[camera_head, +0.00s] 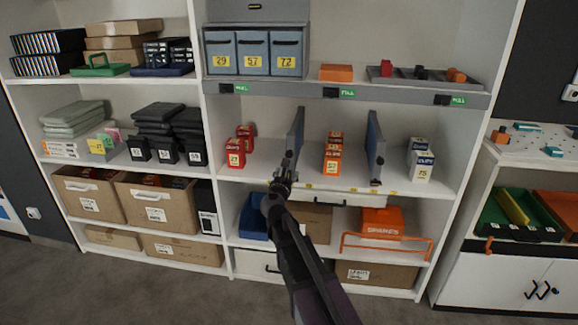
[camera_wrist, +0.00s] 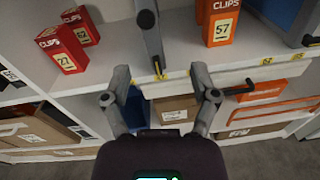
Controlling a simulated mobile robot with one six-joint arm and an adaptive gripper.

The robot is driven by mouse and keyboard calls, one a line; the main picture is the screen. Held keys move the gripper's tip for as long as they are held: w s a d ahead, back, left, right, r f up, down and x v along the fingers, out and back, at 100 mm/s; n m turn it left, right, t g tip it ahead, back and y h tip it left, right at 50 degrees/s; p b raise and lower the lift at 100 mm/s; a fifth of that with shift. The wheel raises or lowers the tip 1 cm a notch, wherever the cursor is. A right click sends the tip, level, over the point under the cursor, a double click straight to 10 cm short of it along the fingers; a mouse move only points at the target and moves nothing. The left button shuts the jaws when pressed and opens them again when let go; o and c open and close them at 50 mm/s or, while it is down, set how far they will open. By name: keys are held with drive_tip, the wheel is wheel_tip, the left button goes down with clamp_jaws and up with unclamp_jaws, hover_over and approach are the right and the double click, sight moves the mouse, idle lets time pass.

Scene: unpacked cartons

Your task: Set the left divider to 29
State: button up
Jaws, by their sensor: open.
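The left divider (camera_head: 297,132) is a thin blue-grey upright panel on the middle shelf, between the red boxes and the orange boxes. In the wrist view the front end of the left divider (camera_wrist: 150,34) stands beyond my open fingers and between them in the picture. My gripper (camera_head: 284,172) is in front of the shelf edge, and its fingers are spread with nothing between them in the wrist view (camera_wrist: 160,74). Small yellow marks (camera_wrist: 267,61) run along the shelf's front edge; their numbers are too small to read surely. My gripper partly hides the divider's foot in the head view.
Red boxes (camera_head: 235,153) stand left of the divider, orange boxes (camera_head: 332,157) right of it. A second divider (camera_head: 375,146) and white boxes (camera_head: 422,166) stand farther right. Below are a blue bin (camera_head: 252,217) and an orange bin (camera_head: 382,222). The shelf is clear close beside the left divider.

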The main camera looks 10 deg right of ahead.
sight(289, 155)
drive_tip(key=shift+w+a+f+n+t+y, duration=0.2)
drive_tip(key=shift+w+a+n+t+y, duration=0.2)
drive_tip(key=shift+a+n, duration=0.45)
drive_tip(key=shift+w+d, duration=0.15)
drive_tip(key=shift+d, duration=0.05)
drive_tip(key=x, duration=1.3)
drive_tip(key=shift+w+d, duration=0.1)
drive_tip(key=shift+w, duration=0.15)
clamp_jaws()
